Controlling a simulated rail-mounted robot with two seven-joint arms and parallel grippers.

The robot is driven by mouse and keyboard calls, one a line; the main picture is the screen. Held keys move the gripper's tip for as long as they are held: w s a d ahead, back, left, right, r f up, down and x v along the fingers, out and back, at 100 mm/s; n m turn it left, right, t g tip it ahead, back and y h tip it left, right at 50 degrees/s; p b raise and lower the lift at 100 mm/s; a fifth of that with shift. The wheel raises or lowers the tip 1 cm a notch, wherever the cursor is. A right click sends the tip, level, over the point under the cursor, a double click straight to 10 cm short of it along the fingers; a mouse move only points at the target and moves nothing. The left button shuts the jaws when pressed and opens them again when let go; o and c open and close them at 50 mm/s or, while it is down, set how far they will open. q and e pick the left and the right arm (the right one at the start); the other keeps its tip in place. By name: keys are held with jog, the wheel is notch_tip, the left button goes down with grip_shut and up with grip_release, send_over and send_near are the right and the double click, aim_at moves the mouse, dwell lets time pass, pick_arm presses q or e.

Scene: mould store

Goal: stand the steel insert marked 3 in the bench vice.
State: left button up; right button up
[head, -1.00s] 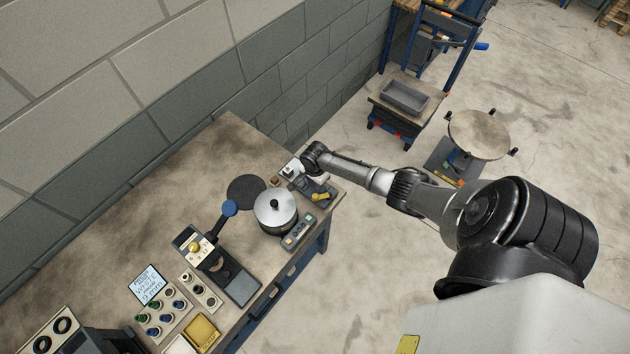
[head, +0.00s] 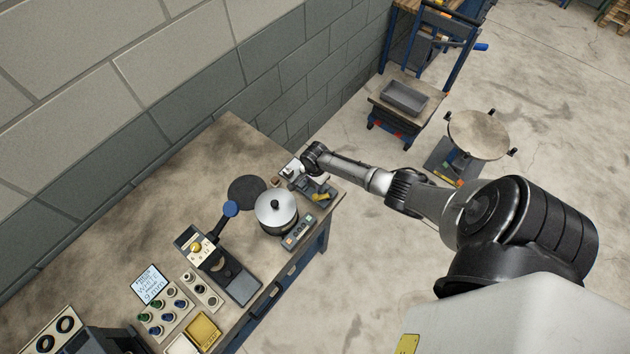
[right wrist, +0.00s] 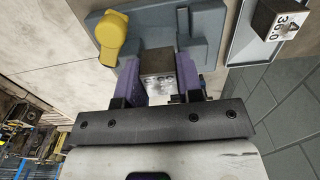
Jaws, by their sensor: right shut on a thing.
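My right gripper (right wrist: 158,82) is shut on a steel insert (right wrist: 157,66), a block held between its two purple fingers. The marking on its face is too blurred to read. The grey bench vice (right wrist: 205,35) with its yellow handle (right wrist: 111,32) lies right behind the insert in the right wrist view. I cannot tell whether the insert is in the vice jaws or above them. In the head view my right gripper (head: 293,170) is small, over the vice (head: 318,187) at the bench's far right end. My left gripper is not in view.
Another steel block marked 4 and 36.0 (right wrist: 288,24) stands on a pale tray beside the vice. A silver lidded pot (head: 276,212), a dark round disc (head: 246,189) and a lever press (head: 228,272) stand nearby. The bench (head: 165,205) is bare along the wall.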

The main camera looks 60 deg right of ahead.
jog(key=shift+p, duration=0.3)
dwell(0.8)
jog(key=shift+f, duration=0.25)
jog(key=shift+r, duration=0.15)
dwell(0.3)
jog(key=shift+r+p, duration=0.1)
jog(key=shift+p, duration=0.2)
dwell(0.6)
jog(key=shift+p, duration=0.3)
jog(key=shift+f, duration=0.3)
dwell(0.5)
jog(key=shift+r, duration=0.35)
dwell(0.4)
